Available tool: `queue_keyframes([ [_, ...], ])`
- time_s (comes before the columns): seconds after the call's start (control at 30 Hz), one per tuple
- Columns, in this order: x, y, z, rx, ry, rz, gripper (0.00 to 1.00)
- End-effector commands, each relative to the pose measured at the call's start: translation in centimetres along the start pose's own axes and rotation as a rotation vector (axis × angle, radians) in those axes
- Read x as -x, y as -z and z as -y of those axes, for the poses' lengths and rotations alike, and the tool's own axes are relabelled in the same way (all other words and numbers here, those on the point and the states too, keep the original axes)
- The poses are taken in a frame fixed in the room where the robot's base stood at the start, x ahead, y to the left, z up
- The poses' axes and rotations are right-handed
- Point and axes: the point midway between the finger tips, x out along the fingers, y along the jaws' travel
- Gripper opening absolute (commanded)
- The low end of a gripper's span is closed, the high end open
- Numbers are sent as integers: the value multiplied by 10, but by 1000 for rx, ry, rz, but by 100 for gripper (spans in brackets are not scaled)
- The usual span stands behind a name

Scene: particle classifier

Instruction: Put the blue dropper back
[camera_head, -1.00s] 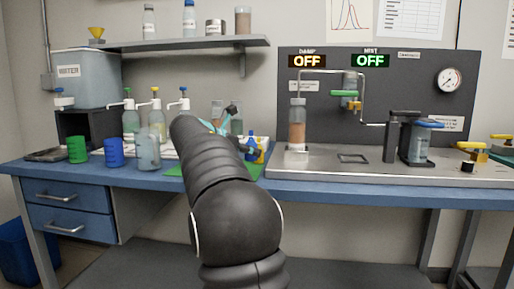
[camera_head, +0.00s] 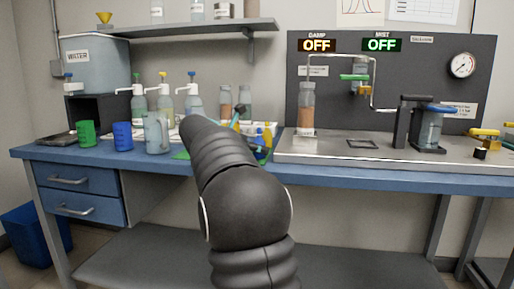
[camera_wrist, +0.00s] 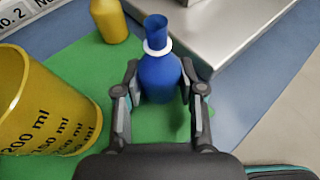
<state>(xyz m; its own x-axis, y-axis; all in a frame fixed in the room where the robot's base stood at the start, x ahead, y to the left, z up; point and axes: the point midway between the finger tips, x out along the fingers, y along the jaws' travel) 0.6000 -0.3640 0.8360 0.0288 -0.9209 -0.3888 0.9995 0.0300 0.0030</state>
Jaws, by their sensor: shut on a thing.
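The blue dropper (camera_wrist: 160,75) is a small blue bottle with a white collar and blue cap. In the wrist view it stands upright between the two fingers of my gripper (camera_wrist: 160,92), which is shut on it. The green mat (camera_wrist: 72,60) lies under and around it. I cannot tell whether the bottle's base touches the mat. In the head view my arm hides most of the gripper, and the blue dropper (camera_head: 259,139) shows only partly, just right of my arm.
A yellow bottle (camera_wrist: 108,20) stands beyond the dropper, and a yellow measuring cup (camera_wrist: 38,100) is close on the left. The steel tray (camera_head: 420,155) of the machine lies to the right. Pump bottles, a clear jug (camera_head: 157,134) and a blue cup (camera_head: 122,137) stand to the left.

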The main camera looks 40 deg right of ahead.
Motion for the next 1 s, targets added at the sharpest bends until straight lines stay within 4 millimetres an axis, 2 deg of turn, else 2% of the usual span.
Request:
queue_keyframes([
  [0.03,0,0,0,0,0,0,46],
  [0.1,0,0,0,0,0,0,64],
  [0.43,0,-1,0,0,0,0,64],
  [0.53,6,-4,0,0,-1,1,64],
  [0.67,25,-4,-1,1,-4,0,64],
  [1.0,92,-4,-1,1,-3,0,64],
])
